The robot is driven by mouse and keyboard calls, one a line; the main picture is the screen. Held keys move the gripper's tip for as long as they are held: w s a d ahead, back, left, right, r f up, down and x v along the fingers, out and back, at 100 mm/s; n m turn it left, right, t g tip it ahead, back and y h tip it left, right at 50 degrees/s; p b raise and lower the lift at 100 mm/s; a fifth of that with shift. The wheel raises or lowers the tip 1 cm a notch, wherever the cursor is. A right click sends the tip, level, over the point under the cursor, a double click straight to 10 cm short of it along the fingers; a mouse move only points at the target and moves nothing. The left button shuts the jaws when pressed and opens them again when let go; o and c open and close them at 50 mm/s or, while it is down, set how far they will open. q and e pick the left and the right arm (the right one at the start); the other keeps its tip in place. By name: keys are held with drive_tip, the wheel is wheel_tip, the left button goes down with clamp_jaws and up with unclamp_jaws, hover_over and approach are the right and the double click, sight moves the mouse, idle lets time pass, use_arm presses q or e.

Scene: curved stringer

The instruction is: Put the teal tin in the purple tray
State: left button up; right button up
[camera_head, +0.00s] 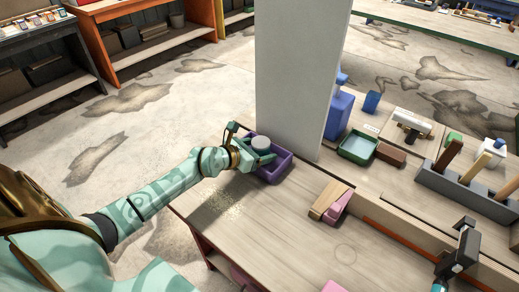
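The purple tray (272,174) sits at the left end of the wooden workbench, beside the tall grey panel. A tin with a round grey lid (261,142) is upright at the tray, apparently inside its walls; its side is mostly hidden, so its teal colour is hard to confirm. My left gripper (256,146) reaches in from the left at the tray. Its fingers look spread, one on the far side of the tin and one on the near side, and the near one hides part of the tin and tray. My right gripper is not in view.
The tall grey panel (295,80) stands right behind the tray. A green tray (358,147), a brown block (391,155), and a wooden block with a pink piece (331,202) lie to the right. A grey slotted holder (465,190) stands at far right. The front bench top is mostly clear.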

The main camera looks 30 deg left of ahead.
use_arm(q)
drive_tip(key=shift+s+r, duration=0.15)
drive_tip(key=shift+r, duration=0.1)
drive_tip(key=p+v, duration=0.3)
drive_tip(key=v, duration=0.8)
drive_tip(key=shift+s+p, duration=0.3)
drive_tip(key=shift+s, duration=0.05)
